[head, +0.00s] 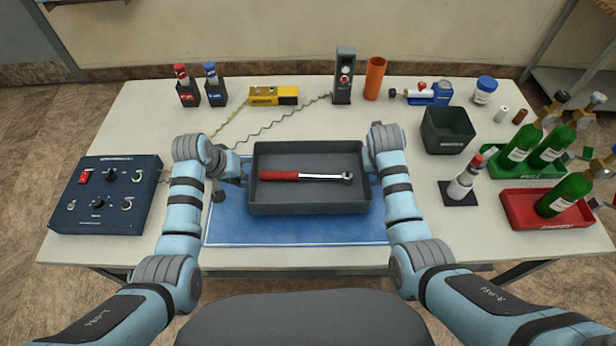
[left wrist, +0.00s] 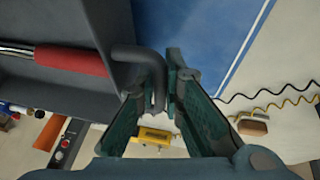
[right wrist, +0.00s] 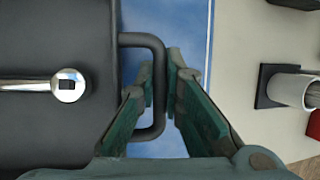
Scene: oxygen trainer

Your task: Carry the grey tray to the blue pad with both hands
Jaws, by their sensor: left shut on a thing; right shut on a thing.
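The grey tray (head: 308,206) is over the blue pad (head: 225,228) in the head view; whether it touches the pad I cannot tell. A ratchet wrench with a red handle (head: 279,176) lies in it. My left gripper (head: 240,174) is at the tray's left side; in the left wrist view its fingers (left wrist: 172,85) are shut on the dark handle (left wrist: 135,54). My right gripper (right wrist: 168,85) is shut on the tray's right handle (right wrist: 140,40) in the right wrist view. In the head view my right arm mostly hides that gripper.
A blue control box (head: 107,194) stands at the left.

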